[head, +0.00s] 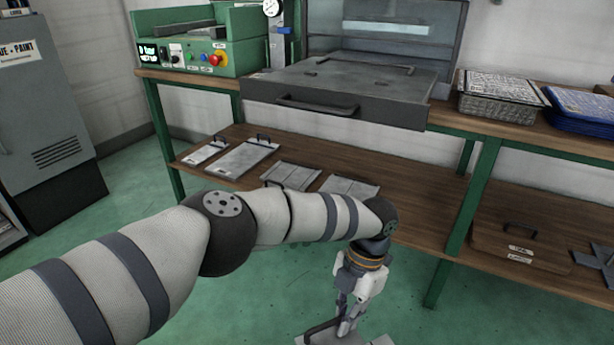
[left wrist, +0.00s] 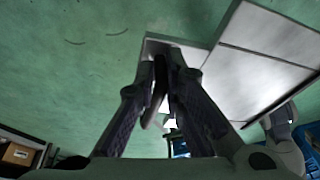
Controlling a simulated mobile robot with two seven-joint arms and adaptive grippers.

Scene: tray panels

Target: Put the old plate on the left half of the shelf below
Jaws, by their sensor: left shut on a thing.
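My left gripper (head: 345,327) points down at the bottom edge of the head view and is shut on the dark handle of a grey plate (head: 380,341). Most of this plate is cut off by the frame edge. In the left wrist view the fingers (left wrist: 163,85) close on the handle, and the plate's pale, grooved surface (left wrist: 270,50) extends to the upper right over the green floor. The wooden lower shelf (head: 418,205) is beyond my arm, under the workbench. My forearm hides part of its front edge. My right gripper is not in view.
Several grey plates, such as one with a handle (head: 245,158) and a grooved one (head: 291,176), lie on the lower shelf's left part. A machine's grey drawer (head: 350,95) juts out above. A green post (head: 468,215) divides the shelf from a right bay holding a brown panel (head: 490,238).

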